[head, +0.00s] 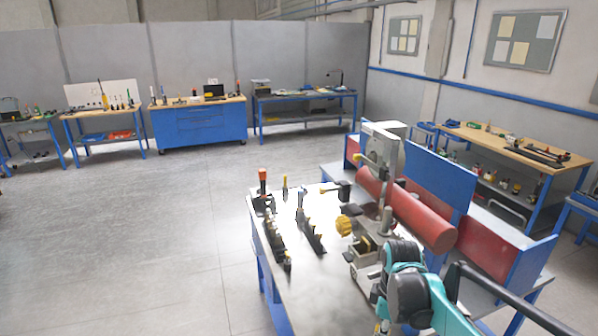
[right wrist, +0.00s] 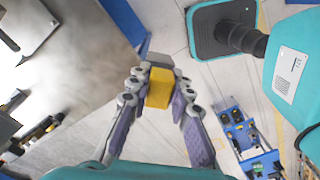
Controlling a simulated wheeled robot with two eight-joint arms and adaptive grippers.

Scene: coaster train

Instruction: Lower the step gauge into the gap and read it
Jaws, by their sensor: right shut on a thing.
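My right gripper (right wrist: 158,88) is shut on a yellow block with a grey end (right wrist: 159,80), which looks like the step gauge, in the right wrist view. The fingers press its two sides, and it is held over the floor beside the table edge. In the head view my right arm comes in from the lower right; its gripper is mostly hidden at the bottom edge, with a small yellow patch there. I cannot pick out the gap with certainty. My left gripper is not in view.
Open floor (head: 150,230) lies to the left; benches line the walls.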

